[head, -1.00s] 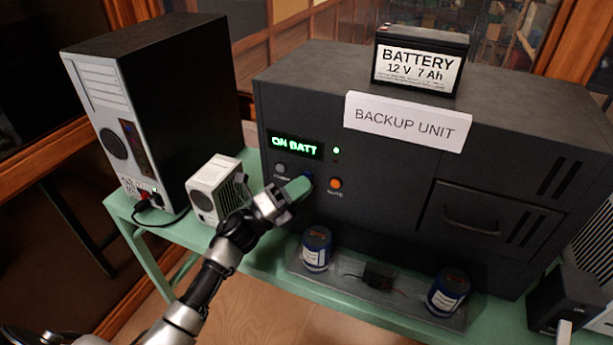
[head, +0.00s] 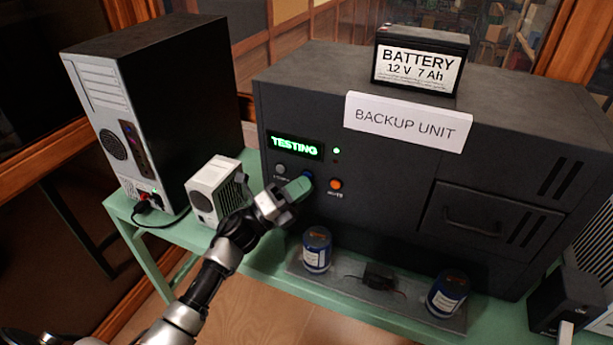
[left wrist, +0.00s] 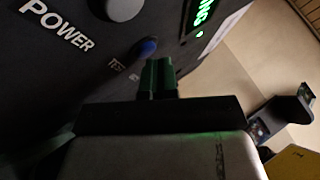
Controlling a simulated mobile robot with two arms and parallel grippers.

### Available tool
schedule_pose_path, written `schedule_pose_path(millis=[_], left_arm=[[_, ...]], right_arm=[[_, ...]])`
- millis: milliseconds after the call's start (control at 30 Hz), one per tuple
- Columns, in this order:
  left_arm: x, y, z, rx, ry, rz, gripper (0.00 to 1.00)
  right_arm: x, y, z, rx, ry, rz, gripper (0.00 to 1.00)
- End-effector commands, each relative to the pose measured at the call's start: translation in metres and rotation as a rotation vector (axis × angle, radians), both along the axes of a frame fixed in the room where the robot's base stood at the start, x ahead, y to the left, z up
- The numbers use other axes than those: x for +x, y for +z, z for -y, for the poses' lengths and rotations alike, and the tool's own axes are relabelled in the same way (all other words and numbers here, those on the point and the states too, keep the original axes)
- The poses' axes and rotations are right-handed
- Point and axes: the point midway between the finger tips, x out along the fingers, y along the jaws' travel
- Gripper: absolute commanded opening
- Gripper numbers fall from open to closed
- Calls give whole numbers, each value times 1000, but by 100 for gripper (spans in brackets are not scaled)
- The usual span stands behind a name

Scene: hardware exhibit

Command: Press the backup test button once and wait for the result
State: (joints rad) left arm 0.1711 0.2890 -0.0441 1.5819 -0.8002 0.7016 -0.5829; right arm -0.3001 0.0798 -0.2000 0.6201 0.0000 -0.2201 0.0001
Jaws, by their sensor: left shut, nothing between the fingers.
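The dark backup unit (head: 400,190) stands on the green table. Its display (head: 295,146) reads TESTING in green, with a green light beside it. The blue test button (head: 308,178) sits between the grey power button (head: 280,169) and the orange mute button (head: 336,184). My left gripper (head: 299,187) is shut and empty, its fingertips at the blue button and partly covering it. In the left wrist view the blue button (left wrist: 146,47) shows just beyond the closed fingertips (left wrist: 158,76); I cannot tell whether they touch it. My right gripper is not in view.
A computer tower (head: 160,110) and a small white box (head: 215,190) stand on the left. A battery (head: 420,62) and a BACKUP UNIT sign (head: 407,122) are on the unit. Two blue cans (head: 317,250) (head: 447,294) stand on a grey tray (head: 345,285) in front.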

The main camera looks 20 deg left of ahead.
Motion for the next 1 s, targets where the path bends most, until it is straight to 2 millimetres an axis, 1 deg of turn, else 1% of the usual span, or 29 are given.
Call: schedule_pose_path(millis=[200,567,667,1000], left_arm=[[-11,0,-1,0,1,-1,0],[-14,0,-1,1,0,-1,0],[-21,0,-1,1,1,-2,0],[-54,0,-2,0,0,-1,0]], right_arm=[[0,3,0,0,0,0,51],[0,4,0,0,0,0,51],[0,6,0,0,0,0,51],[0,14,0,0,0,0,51]])
